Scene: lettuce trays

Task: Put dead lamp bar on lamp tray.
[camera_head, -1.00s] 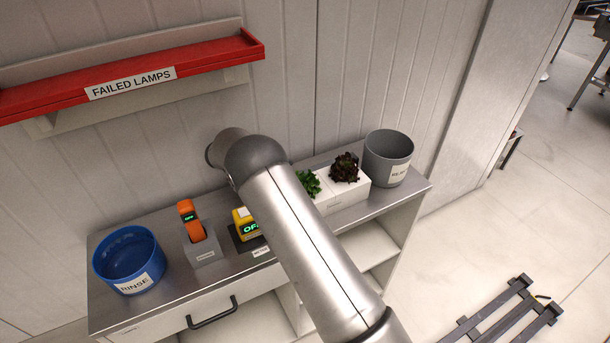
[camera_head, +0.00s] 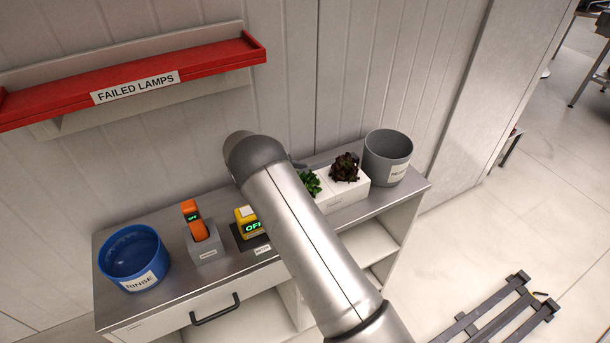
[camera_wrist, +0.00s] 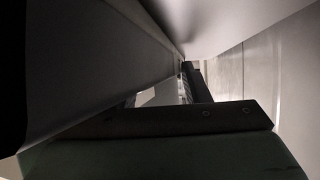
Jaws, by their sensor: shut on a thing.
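The lamp tray (camera_head: 215,58) is a long red tray labelled FAILED LAMPS, on the wall at the upper left of the head view. No lamp bar shows on the part of it I can see. In the wrist view, a long grey bar-like shape (camera_wrist: 95,70) runs from the left toward the centre and looks like the dead lamp bar. My gripper (camera_wrist: 185,118) shows there as a dark bolted part close against it, shut on it. The fingertips are not clearly seen. In the head view, my arm hides my gripper and the bar.
On the counter below are a blue RINSE bowl (camera_head: 133,288), an orange device in a grey holder (camera_head: 204,242), a yellow meter (camera_head: 247,221), a white planter (camera_head: 345,196) and a grey bin (camera_head: 387,158). A dark rack (camera_head: 500,312) lies on the floor. The wall between tray and counter is clear.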

